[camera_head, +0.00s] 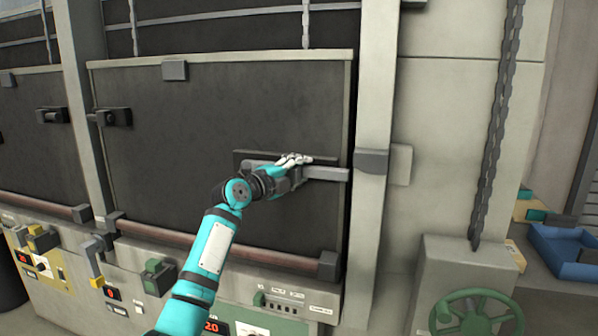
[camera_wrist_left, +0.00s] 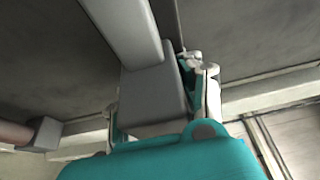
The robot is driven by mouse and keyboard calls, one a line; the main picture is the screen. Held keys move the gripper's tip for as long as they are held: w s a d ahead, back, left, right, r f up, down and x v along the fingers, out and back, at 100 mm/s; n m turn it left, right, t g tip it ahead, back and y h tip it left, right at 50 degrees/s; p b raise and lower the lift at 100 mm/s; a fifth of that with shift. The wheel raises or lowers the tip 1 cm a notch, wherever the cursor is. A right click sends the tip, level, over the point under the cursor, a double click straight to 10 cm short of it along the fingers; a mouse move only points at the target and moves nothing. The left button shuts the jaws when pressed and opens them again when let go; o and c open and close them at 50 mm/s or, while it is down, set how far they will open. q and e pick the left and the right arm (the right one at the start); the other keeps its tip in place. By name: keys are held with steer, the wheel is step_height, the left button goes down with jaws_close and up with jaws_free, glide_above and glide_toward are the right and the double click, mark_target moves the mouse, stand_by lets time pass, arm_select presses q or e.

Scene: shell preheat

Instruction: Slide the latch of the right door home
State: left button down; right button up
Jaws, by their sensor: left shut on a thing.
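The right door (camera_head: 200,130) is a large dark panel, closed flat in its pale frame. Its latch is a grey sliding bar (camera_head: 328,174) on a dark backing strip (camera_head: 245,155). The bar's right end lies near the door's right edge, just left of the dark catch block (camera_head: 371,160) on the post, with a small gap showing. My left gripper (camera_head: 292,163) is shut on the latch's grey handle block, partly hidden by the fingers. In the left wrist view the handle block (camera_wrist_left: 152,98) sits between the fingers, and the bar (camera_wrist_left: 125,28) runs up and left. My right gripper is out of view.
A reddish horizontal rail (camera_head: 220,246) with dark end brackets runs low across the door. Below is a control panel with a green block (camera_head: 157,276). At right are a hanging chain (camera_head: 497,120), a green handwheel (camera_head: 475,314) and a blue tray (camera_head: 565,250).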

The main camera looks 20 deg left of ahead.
mark_target(322, 175)
arm_select(q)
steer(key=d+b, duration=0.1)
steer(key=d, duration=0.6)
steer(key=shift+s+f+b, duration=0.1)
steer(key=shift+s+b, duration=0.05)
steer(key=shift+b, duration=0.2)
steer(key=shift+a, duration=0.15)
steer(key=c, duration=1.2)
jaws_free()
steer(key=o, duration=0.4)
steer(key=shift+d, duration=0.25)
steer(key=shift+a, duration=0.15)
